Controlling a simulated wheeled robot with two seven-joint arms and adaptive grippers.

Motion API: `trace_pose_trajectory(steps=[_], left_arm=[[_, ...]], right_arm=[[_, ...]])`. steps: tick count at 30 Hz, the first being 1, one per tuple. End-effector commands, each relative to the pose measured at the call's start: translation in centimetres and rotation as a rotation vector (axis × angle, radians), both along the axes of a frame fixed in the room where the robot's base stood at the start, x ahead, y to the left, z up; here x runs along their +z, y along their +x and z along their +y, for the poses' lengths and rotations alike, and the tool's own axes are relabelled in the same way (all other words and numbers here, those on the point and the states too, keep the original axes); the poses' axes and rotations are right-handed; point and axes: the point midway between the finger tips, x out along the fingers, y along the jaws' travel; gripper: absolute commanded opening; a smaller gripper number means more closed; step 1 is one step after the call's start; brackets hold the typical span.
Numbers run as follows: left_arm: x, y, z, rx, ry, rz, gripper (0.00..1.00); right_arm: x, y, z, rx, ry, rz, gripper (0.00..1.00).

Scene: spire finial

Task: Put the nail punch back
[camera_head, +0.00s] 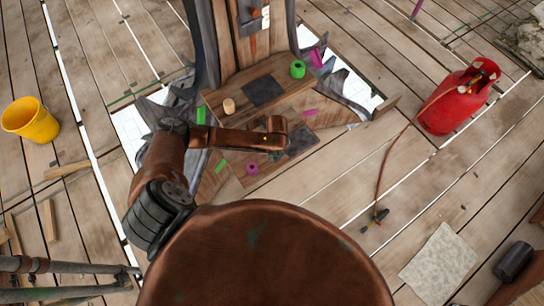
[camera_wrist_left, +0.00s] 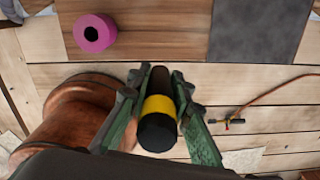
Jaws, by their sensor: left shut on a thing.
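My left arm comes in from the left in the head view and reaches over the wooden boards at the spire's foot. Its gripper is hidden below the arm there. In the left wrist view the green-fingered left gripper (camera_wrist_left: 157,78) is shut on a dark round tool with a yellow band, which I take as the nail punch (camera_wrist_left: 158,105). Its black end faces the camera; its far tip shows between the fingers over the planks. The pink ring (camera_head: 252,168) lies on a board and also shows in the left wrist view (camera_wrist_left: 94,32). My right gripper is not in view.
On the boards are a green ring (camera_head: 298,69), a tan cylinder (camera_head: 229,105) and a dark grey square (camera_head: 263,91). A red gas bottle (camera_head: 456,100) stands right, its hose running to a torch (camera_head: 375,217). A yellow bucket (camera_head: 30,120) stands left. A pale sheet (camera_head: 438,262) lies lower right.

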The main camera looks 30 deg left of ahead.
Motion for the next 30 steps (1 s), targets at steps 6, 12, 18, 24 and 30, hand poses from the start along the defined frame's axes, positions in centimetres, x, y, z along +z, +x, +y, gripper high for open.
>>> trace_pose_trajectory(steps=[6, 12, 18, 24, 30], left_arm=[[-3.9, 1.6, 2.4, 0.002, 0.000, 0.001, 0.00], [-4.9, 2.2, 3.3, 0.000, -0.002, -0.001, 0.00], [-6.6, 2.5, 4.0, 0.000, -0.002, 0.001, 0.00], [-9.0, 2.5, 4.0, 0.001, -0.002, 0.001, 0.00], [-9.0, 2.3, 4.0, 0.001, -0.001, 0.003, 0.20]], right_arm=[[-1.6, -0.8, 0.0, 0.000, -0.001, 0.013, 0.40], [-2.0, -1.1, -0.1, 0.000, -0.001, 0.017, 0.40], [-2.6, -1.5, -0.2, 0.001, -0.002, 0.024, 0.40], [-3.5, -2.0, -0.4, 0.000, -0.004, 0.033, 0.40], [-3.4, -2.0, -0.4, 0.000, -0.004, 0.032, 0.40]])
